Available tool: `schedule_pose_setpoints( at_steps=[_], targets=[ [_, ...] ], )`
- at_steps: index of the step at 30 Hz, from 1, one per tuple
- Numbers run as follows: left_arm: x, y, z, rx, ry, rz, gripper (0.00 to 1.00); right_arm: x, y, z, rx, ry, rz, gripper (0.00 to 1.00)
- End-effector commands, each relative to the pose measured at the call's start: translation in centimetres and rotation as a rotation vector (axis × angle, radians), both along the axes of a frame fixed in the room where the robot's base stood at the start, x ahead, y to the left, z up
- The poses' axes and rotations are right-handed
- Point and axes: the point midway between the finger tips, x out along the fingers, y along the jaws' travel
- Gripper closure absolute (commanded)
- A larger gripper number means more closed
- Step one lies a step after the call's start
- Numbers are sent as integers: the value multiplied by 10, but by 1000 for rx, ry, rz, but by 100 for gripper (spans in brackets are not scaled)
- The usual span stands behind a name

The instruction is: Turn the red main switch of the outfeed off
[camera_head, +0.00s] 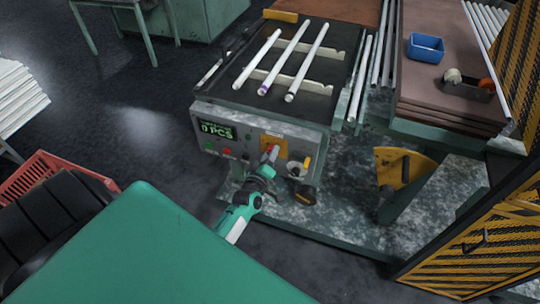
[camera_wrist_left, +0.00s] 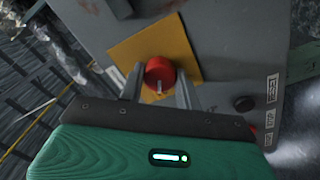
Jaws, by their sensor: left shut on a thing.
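The red main switch (camera_wrist_left: 160,74) is a round red knob on a yellow plate (camera_wrist_left: 140,50) on the grey front panel of the outfeed. My left gripper (camera_wrist_left: 160,90) is shut on the knob, with one finger at each side of it in the left wrist view. In the head view my left gripper (camera_head: 270,156) reaches the yellow plate (camera_head: 274,143) and partly covers the red switch there. My right gripper does not show in either view.
The outfeed panel (camera_head: 240,152) also carries a green-lit display (camera_head: 217,131), small buttons and a yellow-handled part (camera_head: 306,163). Several glass tubes (camera_head: 285,60) lie on top. A blue bin (camera_head: 426,47) stands on the table at right. A red crate (camera_head: 65,172) stands at left.

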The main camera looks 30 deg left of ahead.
Motion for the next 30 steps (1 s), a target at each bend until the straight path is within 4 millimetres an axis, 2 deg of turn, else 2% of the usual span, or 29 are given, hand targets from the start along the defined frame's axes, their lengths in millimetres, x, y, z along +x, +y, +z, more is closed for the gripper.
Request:
schedule_pose_setpoints(
  at_steps=[15,30],
  targets=[
    [0,0,-1,-384,-93,0,89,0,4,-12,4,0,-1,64],
    [0,0,0,-495,-119,0,89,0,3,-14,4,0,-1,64]
  ],
)
